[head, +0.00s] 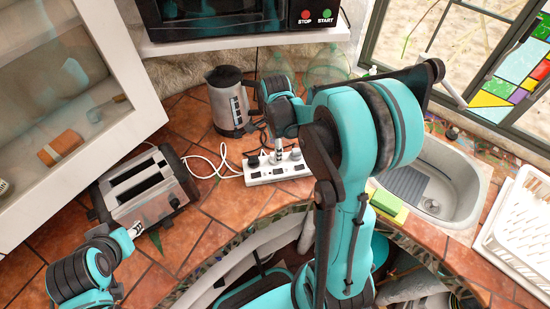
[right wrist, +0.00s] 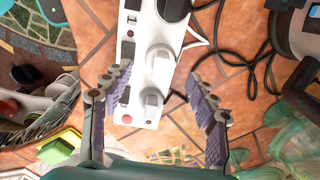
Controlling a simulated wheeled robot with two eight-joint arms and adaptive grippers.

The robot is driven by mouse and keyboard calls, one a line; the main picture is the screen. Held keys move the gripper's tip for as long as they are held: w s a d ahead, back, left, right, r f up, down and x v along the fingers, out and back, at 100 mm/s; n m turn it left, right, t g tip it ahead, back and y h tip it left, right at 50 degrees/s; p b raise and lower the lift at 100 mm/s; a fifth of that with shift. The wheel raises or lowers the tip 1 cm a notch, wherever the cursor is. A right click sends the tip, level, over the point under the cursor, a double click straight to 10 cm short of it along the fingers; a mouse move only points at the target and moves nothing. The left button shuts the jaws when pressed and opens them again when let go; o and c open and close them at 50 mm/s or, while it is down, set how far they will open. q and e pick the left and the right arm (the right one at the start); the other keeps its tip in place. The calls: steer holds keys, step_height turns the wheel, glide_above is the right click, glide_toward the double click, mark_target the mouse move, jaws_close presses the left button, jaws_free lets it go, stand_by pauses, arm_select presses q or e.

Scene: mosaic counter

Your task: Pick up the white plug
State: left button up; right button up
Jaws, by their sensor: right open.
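A white power strip (head: 262,178) lies on the tiled counter with plugs in it. In the right wrist view, the strip (right wrist: 127,50) runs up the picture and carries a white plug (right wrist: 152,103) near its lower end. Another white plug-like piece (right wrist: 158,62) sits just above it, and a black plug (right wrist: 172,8) is at the top. My right gripper (right wrist: 158,100) is open, its fingers on either side of the strip, with no visible contact with the lower plug. In the head view it (head: 279,150) is over the strip. My left gripper (head: 135,230) is by the toaster; its jaws are unclear.
A toaster (head: 145,190) stands at left, a kettle (head: 228,100) behind the strip. Glass jars (head: 328,65) stand at the back. A sink (head: 450,170) and a yellow-green sponge (head: 386,202) are at right. White and black cables lie around the strip.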

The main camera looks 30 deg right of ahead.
step_height(320, 180, down, 4)
steer(key=shift+a+b, duration=0.1)
steer(key=shift+b, duration=0.35)
steer(key=c, duration=1.2)
steer(key=shift+r, duration=0.15)
steer(key=shift+c, duration=0.2)
step_height(320, 180, up, 4)
steer(key=shift+r+p, duration=0.2)
steer(key=shift+p, duration=0.6)
steer(key=s+d+r+p, duration=0.2)
steer(key=s+d+r, duration=0.4)
steer(key=s, duration=0.4)
steer(key=shift+r, duration=0.2)
steer(key=shift+a, duration=0.1)
